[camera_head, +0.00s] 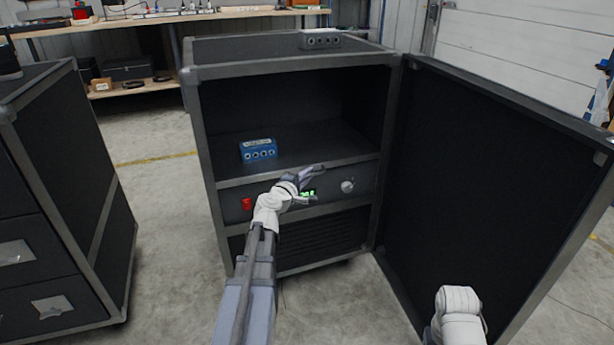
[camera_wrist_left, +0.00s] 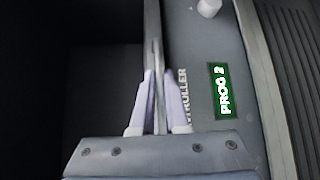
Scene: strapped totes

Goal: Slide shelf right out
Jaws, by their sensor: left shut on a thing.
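A black cabinet with grey edges stands open, with a flat shelf (camera_head: 315,147) inside it. The shelf's grey front edge runs just above a control panel (camera_head: 225,203). My left gripper (camera_head: 311,174) is at this front edge, right of its middle. In the left wrist view, the gripper (camera_wrist_left: 155,85) is shut on the thin grey shelf edge (camera_wrist_left: 152,35), one finger on each side. A blue box (camera_head: 258,150) with round sockets sits on the shelf, left of the gripper. My right arm shows at the lower right; its gripper is not visible.
The cabinet door (camera_head: 490,190) stands wide open on the right. A grey socket box (camera_head: 320,40) sits on the cabinet top. The panel has a red switch (camera_head: 246,204), a green display (camera_wrist_left: 225,90) and a knob (camera_head: 347,186). Another black cabinet (camera_head: 60,190) stands left.

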